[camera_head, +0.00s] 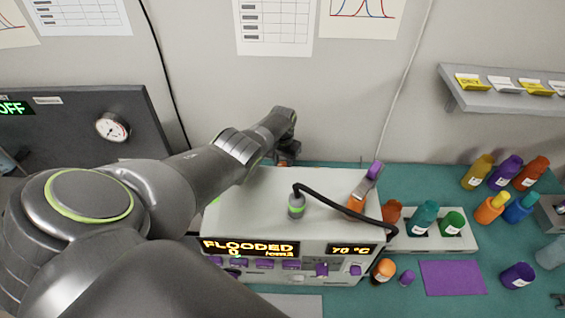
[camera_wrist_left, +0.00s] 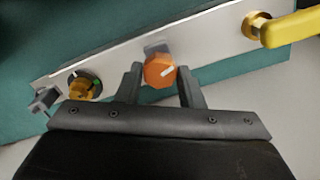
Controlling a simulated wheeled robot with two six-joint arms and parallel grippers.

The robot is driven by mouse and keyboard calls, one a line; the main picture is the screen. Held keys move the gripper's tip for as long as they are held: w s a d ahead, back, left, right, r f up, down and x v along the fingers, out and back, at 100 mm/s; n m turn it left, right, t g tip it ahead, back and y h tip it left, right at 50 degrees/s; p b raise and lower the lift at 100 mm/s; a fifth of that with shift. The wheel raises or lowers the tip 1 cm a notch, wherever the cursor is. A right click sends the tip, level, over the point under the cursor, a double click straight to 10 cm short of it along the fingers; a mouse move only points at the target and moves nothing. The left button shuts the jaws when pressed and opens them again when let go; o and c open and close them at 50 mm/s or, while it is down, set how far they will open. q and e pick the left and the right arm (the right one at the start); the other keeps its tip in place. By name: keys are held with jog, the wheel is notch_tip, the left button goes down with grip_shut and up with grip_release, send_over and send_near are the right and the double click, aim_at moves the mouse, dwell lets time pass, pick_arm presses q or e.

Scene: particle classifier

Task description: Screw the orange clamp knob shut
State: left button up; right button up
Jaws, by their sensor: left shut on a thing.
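The orange clamp knob (camera_wrist_left: 160,71) is faceted and bears a pale mark on its face. In the left wrist view it sits on a pale panel strip (camera_wrist_left: 215,38). My left gripper (camera_wrist_left: 160,76) has one finger on each side of the knob and is shut on it. In the head view my left arm reaches over the back left of the white machine (camera_head: 330,220). The gripper itself is mostly hidden there behind the arm and machine. The knob cannot be made out clearly in that view. My right gripper is not in view.
The panel also has a yellow lever (camera_wrist_left: 292,29) at right and a brass fitting (camera_wrist_left: 83,87) at left. The machine's display (camera_head: 250,248) reads FLOODED. A black hose (camera_head: 345,196) arches over its top. Coloured bottles and a purple mat (camera_head: 452,278) occupy the right side.

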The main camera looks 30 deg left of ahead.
aim_at(282, 164)
pick_arm(q)
jog(key=shift+m, duration=1.2)
jog(key=o, duration=1)
jog(key=shift+r, duration=0.15)
jog(key=shift+r, duration=0.25)
notch_tip(282, 164, up, 6)
jog(key=p, duration=0.2)
jog(key=shift+f+p, duration=0.15)
jog(key=shift+p, duration=0.15)
notch_tip(282, 164, up, 11)
jog(key=b, duration=0.1)
